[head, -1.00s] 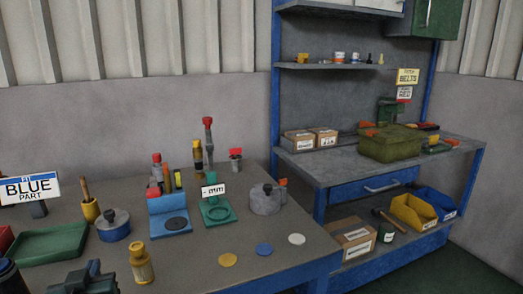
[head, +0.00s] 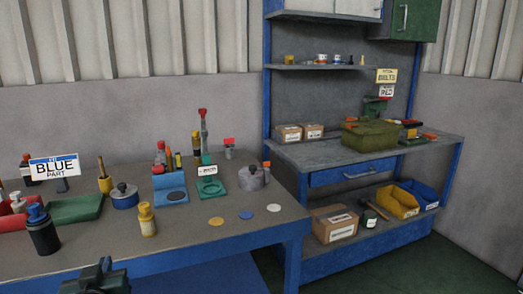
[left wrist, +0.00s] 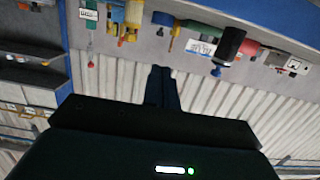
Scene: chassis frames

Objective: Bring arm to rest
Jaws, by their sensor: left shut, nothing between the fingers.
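My left gripper (head: 103,272) shows at the bottom edge of the head view, in front of the blue-edged table (head: 190,240) and over nothing that I can make out. In the left wrist view its dark fingers (left wrist: 162,84) are together and empty. The rest of the left arm is out of the head view. My right gripper is in neither view.
Near the gripper, a black bottle with a blue cap (head: 42,232) and a yellow bottle (head: 147,220) stand on the table. A green tray (head: 75,209) lies behind. A blue workbench (head: 350,153) stands to the right, with bare floor before it.

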